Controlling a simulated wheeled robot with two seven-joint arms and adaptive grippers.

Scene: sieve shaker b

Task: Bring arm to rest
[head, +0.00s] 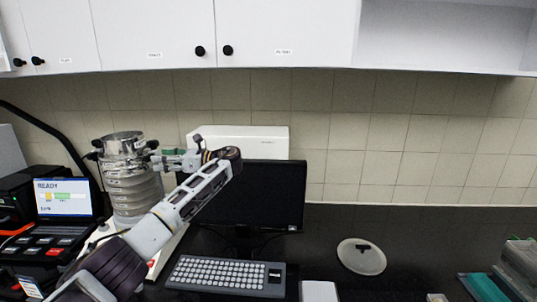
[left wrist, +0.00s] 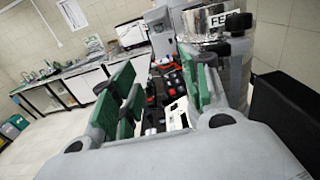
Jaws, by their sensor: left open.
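My left arm reaches in from the lower left of the head view and bends back at the elbow toward the sieve stack. My left gripper (head: 160,160) is beside the upper right of the metal sieve stack (head: 135,185), with its fingers pointing left. In the left wrist view the gripper (left wrist: 160,80) has its green-padded fingers spread apart, with nothing between them. The sieve stack (left wrist: 205,22) shows there behind the right finger, with a partly hidden label. Whether a finger touches the stack I cannot tell. My right gripper is out of view.
A control unit with a "READY" screen (head: 62,197) stands left of the stack. A dark monitor (head: 268,195) and keyboard (head: 225,274) are to the right. A round pale lid (head: 361,257) lies on the dark counter. Green items (head: 485,287) are far right. White cabinets (head: 280,30) hang above.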

